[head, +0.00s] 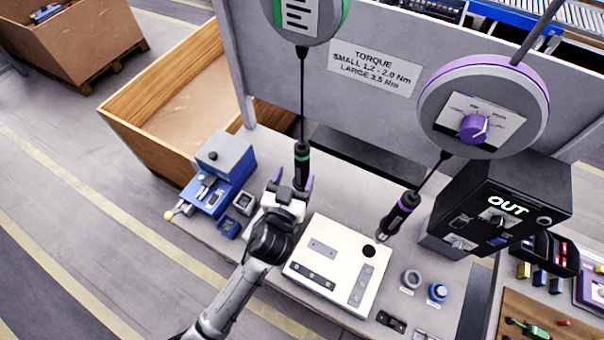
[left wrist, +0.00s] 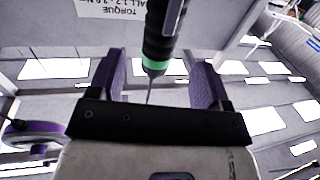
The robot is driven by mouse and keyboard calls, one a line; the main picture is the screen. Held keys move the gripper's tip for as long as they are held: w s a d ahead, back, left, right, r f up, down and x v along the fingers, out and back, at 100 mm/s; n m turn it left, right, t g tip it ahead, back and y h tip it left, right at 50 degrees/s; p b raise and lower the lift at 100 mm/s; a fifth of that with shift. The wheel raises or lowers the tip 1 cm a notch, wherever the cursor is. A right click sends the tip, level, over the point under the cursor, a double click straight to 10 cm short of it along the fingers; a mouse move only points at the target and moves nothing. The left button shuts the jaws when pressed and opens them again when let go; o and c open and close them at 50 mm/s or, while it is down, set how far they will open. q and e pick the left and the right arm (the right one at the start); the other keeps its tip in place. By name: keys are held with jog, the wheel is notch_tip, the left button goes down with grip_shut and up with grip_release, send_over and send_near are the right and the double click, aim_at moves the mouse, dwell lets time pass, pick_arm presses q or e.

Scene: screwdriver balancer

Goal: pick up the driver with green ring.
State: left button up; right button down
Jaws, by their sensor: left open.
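The driver with green ring (head: 302,160) is black and hangs upright on a cable from a round balancer (head: 305,18) with a green rim. A second driver with a purple ring (head: 402,212) hangs tilted to the right. My right gripper is not in view.
A white fixture plate (head: 340,262) lies on the bench in front of the drivers. A blue device (head: 218,185) stands to the left. A black OUT box (head: 505,195) stands at right. A panel with a torque sign (head: 375,68) rises behind.

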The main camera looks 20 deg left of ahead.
aim_at(300, 163)
pick_arm(q)
jog(key=shift+w+a, duration=0.15)
jog(key=shift+w, duration=1.35)
jog(key=w+p, duration=0.1)
jog(key=w, duration=0.1)
jog(key=w+p, duration=0.1)
jog(key=w, duration=0.1)
jog(key=shift+w+a+r, duration=0.15)
jog(key=shift+w+r, duration=0.05)
jog(key=shift+w+f+p, duration=0.1)
jog(key=shift+w+p, duration=0.2)
jog(key=shift+w, duration=0.1)
grip_shut()
